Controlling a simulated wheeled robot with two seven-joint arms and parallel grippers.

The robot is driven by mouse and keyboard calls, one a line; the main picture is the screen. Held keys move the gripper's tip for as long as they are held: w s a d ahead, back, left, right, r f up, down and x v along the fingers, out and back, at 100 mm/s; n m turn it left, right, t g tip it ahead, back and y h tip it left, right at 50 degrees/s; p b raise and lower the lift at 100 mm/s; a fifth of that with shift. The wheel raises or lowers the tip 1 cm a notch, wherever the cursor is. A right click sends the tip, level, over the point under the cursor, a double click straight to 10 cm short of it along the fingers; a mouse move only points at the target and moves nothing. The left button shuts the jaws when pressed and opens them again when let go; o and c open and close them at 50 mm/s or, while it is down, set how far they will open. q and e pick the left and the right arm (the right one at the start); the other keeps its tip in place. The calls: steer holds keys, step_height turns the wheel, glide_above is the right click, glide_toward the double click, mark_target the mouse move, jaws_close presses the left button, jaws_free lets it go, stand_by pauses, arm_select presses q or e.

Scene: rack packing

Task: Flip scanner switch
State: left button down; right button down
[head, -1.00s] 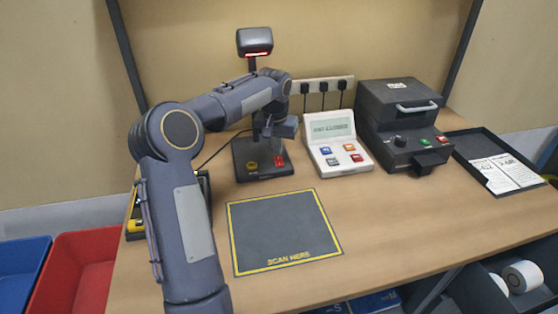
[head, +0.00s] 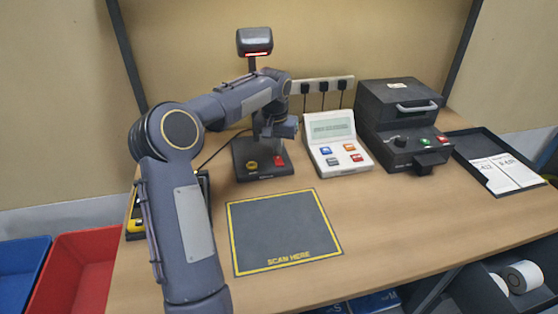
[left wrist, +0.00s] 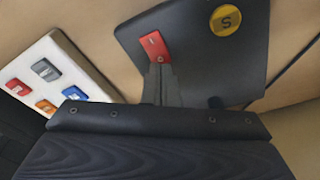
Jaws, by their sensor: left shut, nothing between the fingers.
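The scanner stands at the back of the table, with a dark base (head: 262,175), a post and a scanner head (head: 255,41) showing a red glowing strip. A red switch (head: 279,160) and a round yellow button (head: 251,165) sit on the base. My left wrist partly hides the post. My right gripper is not in view.
A white label unit (head: 337,144) with coloured buttons stands right of the scanner, then a dark machine (head: 403,118) and a black tray (head: 471,150) with papers. The scan mat (head: 282,230) in front is empty. Red (head: 82,275) and blue (head: 20,272) bins are at left.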

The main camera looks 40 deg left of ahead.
mark_target(277, 158)
arm_select(q)
steer(key=shift+f+b, duration=0.5)
steer(key=shift+f, duration=0.35)
stand_by(0.3)
step_height(277, 158, up, 7)
steer(key=p, duration=0.6)
steer(key=shift+r+p, duration=0.1)
steer(key=shift+p, duration=0.2)
steer(key=shift+s, duration=0.1)
stand_by(0.4)
